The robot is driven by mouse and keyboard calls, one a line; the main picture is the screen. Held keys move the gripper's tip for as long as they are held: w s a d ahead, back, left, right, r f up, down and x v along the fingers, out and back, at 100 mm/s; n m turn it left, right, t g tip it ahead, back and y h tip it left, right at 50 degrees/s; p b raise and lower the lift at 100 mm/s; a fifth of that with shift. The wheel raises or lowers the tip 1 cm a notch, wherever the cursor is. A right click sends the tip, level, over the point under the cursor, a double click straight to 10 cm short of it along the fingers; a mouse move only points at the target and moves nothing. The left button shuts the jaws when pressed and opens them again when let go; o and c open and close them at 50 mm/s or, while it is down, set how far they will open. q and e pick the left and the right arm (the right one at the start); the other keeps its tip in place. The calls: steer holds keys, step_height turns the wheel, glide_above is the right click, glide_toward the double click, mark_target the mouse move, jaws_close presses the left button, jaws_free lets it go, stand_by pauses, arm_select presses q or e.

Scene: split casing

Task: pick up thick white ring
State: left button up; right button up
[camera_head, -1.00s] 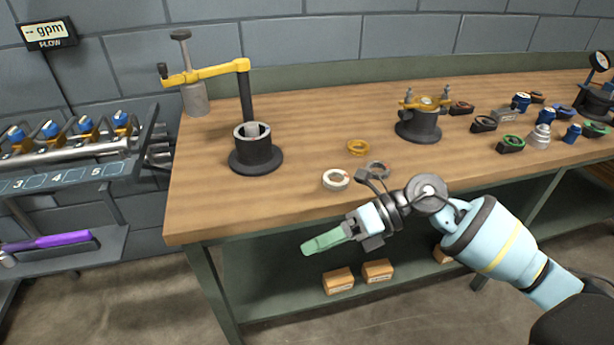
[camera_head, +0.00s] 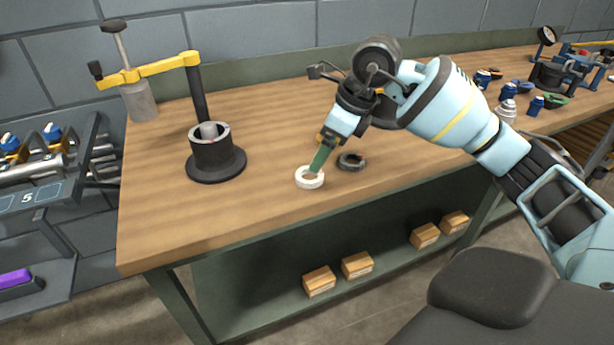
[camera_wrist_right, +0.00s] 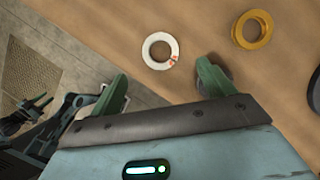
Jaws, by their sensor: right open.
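The thick white ring (camera_head: 309,184) lies flat on the wooden bench near its front edge. It also shows whole in the right wrist view (camera_wrist_right: 147,52), with a small red mark on its side. My right gripper (camera_head: 318,163) hangs over the ring, and its green fingers overlap the ring's far rim in the head view. In the right wrist view the gripper (camera_wrist_right: 163,77) is open and empty, with the ring just beyond the gap between the fingertips. Dark, green-tipped prongs (camera_wrist_right: 38,106) at the left may be my left gripper, too small to read.
A dark grey ring (camera_head: 351,162) lies close to the right of the white one, partly behind a finger in the wrist view. A yellow ring (camera_wrist_right: 252,30) lies farther off. A black cylindrical housing (camera_head: 213,158) stands left. Bench between is clear.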

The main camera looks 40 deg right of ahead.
mark_target(308, 179)
steer(key=shift+x, duration=3.5)
steer(key=c, duration=1.1)
steer(key=shift+o, duration=0.2)
steer(key=shift+r, duration=0.15)
